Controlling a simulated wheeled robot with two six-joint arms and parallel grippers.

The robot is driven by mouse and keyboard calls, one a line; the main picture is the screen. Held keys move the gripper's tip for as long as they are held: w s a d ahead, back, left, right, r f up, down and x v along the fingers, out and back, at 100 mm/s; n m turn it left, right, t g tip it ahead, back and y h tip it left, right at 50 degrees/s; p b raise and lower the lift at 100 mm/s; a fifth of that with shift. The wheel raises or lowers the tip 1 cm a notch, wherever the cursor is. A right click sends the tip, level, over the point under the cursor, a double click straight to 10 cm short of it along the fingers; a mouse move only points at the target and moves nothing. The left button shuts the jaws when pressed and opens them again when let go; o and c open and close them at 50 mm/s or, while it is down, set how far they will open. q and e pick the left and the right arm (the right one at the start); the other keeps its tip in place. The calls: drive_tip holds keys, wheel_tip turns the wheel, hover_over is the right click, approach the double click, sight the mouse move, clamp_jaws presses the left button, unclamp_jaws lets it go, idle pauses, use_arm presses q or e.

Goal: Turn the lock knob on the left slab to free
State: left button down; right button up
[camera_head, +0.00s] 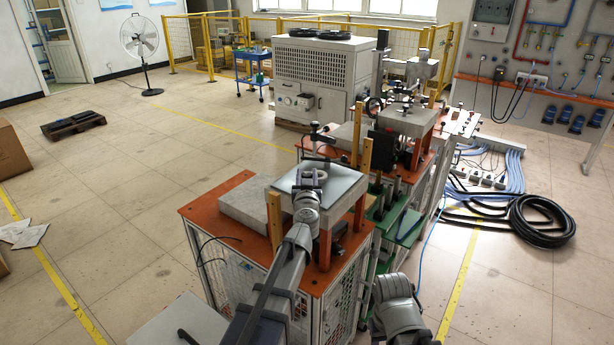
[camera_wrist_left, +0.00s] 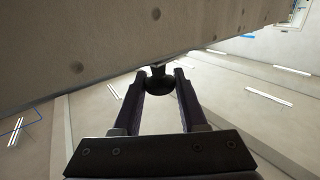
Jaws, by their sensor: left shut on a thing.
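The left slab (camera_head: 331,186) is a pale grey plate raised on posts above an orange-topped cabinet. My left arm reaches over its near side, and the wrist covers part of it. The slab (camera_wrist_left: 80,50) fills the upper left of the left wrist view, with round bolt heads on its face. The lock knob (camera_wrist_left: 158,84) is dark and rounded, beside the slab's edge. My left gripper (camera_wrist_left: 158,77) is shut on the knob, one dark finger on each side.
The orange cabinet top (camera_head: 208,209) carries a grey block (camera_head: 250,205) and wooden posts (camera_head: 274,220) close to my left arm. A second slab (camera_head: 413,122) stands farther back. A coiled black hose (camera_head: 541,222) lies at right. The floor at left is mostly clear.

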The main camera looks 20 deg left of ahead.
use_arm(q)
drive_tip(key=shift+w+d+n+g+y, duration=0.15)
drive_tip(key=shift+n+g+y, duration=0.25)
drive_tip(key=shift+n+y, duration=0.5)
drive_tip(key=shift+y, duration=0.7)
drive_tip(key=c, duration=0.5)
unclamp_jaws()
drive_tip(key=shift+s, duration=0.3)
drive_tip(key=v, duration=0.7)
drive_tip(key=shift+s+d+r, duration=0.1)
drive_tip(key=shift+s, duration=0.2)
drive_tip(key=shift+w, duration=0.1)
